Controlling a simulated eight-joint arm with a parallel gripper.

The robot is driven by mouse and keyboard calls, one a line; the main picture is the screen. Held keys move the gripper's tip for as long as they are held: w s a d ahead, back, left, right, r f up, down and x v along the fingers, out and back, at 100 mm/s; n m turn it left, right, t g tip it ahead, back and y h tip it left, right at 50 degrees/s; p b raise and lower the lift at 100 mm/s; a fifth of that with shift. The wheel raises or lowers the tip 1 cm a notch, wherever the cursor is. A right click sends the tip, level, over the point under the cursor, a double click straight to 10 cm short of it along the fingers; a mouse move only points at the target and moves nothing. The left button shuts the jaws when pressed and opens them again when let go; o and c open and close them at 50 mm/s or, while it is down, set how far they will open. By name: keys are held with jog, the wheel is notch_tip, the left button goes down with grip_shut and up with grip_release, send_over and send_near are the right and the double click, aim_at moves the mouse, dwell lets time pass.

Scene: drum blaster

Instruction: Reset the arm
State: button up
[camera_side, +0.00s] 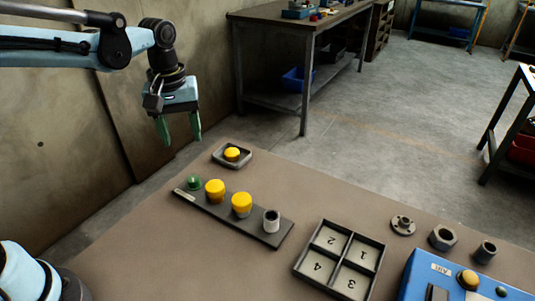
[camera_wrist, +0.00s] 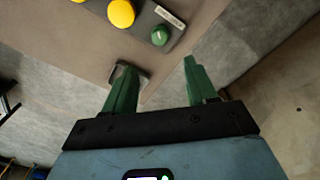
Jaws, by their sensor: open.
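My gripper (camera_side: 179,129) has green fingers and hangs in the air at the upper left in the side view, above and beyond the table's far left edge. Its fingers are apart with nothing between them. In the wrist view my gripper (camera_wrist: 157,82) shows both green fingers spread. A small tray (camera_side: 217,153) with a yellow piece (camera_side: 232,153) on it lies on the table near my gripper. In the wrist view the tray (camera_wrist: 140,75) is partly hidden behind the left finger.
A dark strip (camera_side: 262,234) on the table (camera_side: 150,245) holds a green button (camera_side: 193,182), two yellow pieces and a grey cylinder (camera_side: 271,221). A numbered four-compartment tray (camera_side: 340,259), metal parts and a blue box (camera_side: 420,270) stand to the right. A workbench (camera_side: 300,25) is behind.

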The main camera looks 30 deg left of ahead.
jog(key=s+m+t, duration=0.6)
jog(key=s+m, duration=0.2)
jog(key=shift+s+f+m+t, duration=0.15)
jog(key=shift+m+t, duration=0.25)
